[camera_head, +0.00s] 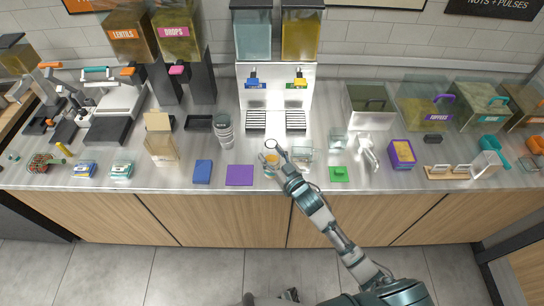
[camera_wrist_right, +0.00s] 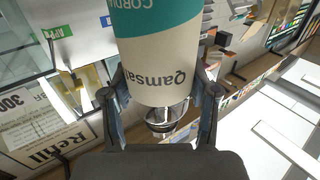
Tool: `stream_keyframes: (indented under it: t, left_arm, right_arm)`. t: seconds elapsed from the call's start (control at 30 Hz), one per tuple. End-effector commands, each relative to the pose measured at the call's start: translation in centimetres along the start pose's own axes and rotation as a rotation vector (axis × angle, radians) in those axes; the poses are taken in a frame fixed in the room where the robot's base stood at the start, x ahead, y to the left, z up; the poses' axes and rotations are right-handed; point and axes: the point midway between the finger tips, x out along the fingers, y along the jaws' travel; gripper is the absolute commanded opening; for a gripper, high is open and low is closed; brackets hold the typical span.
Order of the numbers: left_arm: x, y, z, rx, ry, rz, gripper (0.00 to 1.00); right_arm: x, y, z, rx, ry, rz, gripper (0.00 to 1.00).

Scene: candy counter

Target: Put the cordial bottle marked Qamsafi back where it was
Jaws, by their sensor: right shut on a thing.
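The cordial bottle marked Qamsafi (camera_wrist_right: 160,72), cream with a teal band, fills the upper middle of the right wrist view, with its lettering tilted. My right gripper (camera_wrist_right: 160,98) has one finger on each side of it and is shut on it. In the head view my right gripper (camera_head: 277,158) is over the front middle of the counter, beside a small clear and orange thing. I cannot clearly make out the bottle there. Whether the bottle touches the counter cannot be told. My left gripper is not in view.
A two-tank dispenser (camera_head: 275,72) stands behind my right gripper. A clear box (camera_head: 304,156) is close on its right, a purple mat (camera_head: 239,176) on its left. A stack of cups (camera_head: 224,135) and a green block (camera_head: 339,174) are nearby. The counter's front strip has bare gaps.

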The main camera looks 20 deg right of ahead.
Motion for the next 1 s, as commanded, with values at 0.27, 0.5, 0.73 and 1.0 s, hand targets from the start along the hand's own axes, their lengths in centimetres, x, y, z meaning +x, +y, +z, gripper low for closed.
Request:
stream_keyframes:
  t: [0.27, 0.5, 0.73, 1.0]
  left_arm:
    - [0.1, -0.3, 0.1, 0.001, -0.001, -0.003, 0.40]
    - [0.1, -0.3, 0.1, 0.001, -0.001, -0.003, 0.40]
    - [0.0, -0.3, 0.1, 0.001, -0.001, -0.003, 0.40]
    - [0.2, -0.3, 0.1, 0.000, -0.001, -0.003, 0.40]
  right_arm:
    - [0.0, 0.2, 0.8, 0.000, 0.004, 0.000, 0.14]
    - [-0.1, 0.1, 0.9, 0.000, 0.001, 0.000, 0.70]
    - [0.0, 0.1, 0.7, -0.001, 0.002, 0.000, 0.70]
    - [-4.4, 0.1, 1.0, 0.000, -0.002, 0.000, 0.70]
